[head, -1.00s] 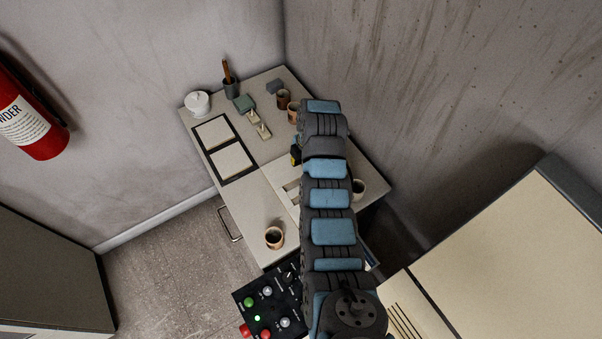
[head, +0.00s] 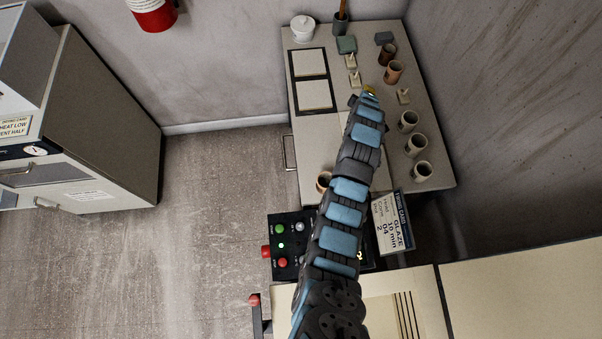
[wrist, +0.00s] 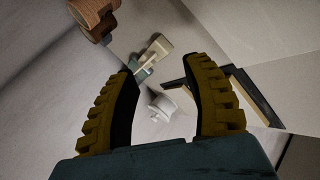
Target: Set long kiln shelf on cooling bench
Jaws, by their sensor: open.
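A light-topped bench (head: 312,138) stands in the corner, and I cannot tell whether it is the cooling bench. My gripper (head: 369,91) is over the middle of the bench. In the wrist view my gripper (wrist: 162,68) is open with nothing between its fingers, and the black frame (wrist: 262,105) shows beyond the right finger.
Several cups (head: 415,144) line the bench's right side. A brown mug (head: 393,72) and a small pale stand (head: 403,96) are close right of my gripper. A white lidded jar (head: 302,28) stands at the far left corner. A control box (head: 291,245) is at the near side.

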